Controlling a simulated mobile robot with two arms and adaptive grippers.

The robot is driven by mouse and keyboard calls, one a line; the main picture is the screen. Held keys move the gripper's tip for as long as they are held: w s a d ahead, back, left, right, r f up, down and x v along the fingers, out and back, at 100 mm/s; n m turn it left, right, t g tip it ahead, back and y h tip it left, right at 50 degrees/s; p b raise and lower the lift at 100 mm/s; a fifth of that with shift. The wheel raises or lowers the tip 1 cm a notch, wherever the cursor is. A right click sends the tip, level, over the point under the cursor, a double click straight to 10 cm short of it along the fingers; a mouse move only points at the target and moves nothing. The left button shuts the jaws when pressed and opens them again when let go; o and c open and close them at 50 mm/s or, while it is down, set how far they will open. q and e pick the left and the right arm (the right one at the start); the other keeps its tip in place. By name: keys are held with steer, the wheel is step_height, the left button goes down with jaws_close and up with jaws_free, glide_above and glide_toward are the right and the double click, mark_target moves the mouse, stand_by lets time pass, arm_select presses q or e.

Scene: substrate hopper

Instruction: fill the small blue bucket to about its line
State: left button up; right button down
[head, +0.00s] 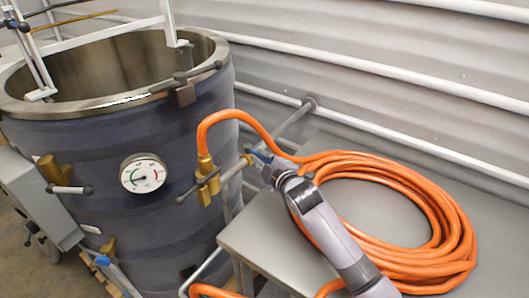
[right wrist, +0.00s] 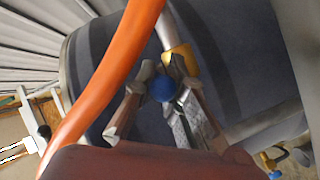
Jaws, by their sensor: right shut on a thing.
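The small blue bucket does not show in either view. My right gripper (head: 266,163) is at a pipe valve beside the big dark vat (head: 90,135). My left gripper is not in view.
An orange hose (head: 430,205) lies coiled on a grey table (head: 260,235) and runs to a brass fitting (head: 207,180) on the vat. In the right wrist view the hose (right wrist: 105,85) passes close to the gripper. A dial gauge (head: 143,174) sits on the vat. A corrugated wall stands behind.

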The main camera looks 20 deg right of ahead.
steer(key=shift+s+a+m+h, duration=0.15)
steer(key=shift+a+m+h, duration=0.15)
steer(key=shift+m+h, duration=0.35)
steer(key=shift+s+a+m+h, duration=0.1)
steer(key=shift+a+m+h, duration=0.3)
steer(key=shift+h, duration=0.45)
steer(key=shift+d, duration=0.1)
steer(key=c, duration=1.7)
jaws_free()
steer(key=shift+o, duration=0.2)
steer(key=v, duration=1.2)
steer(key=shift+f, duration=0.1)
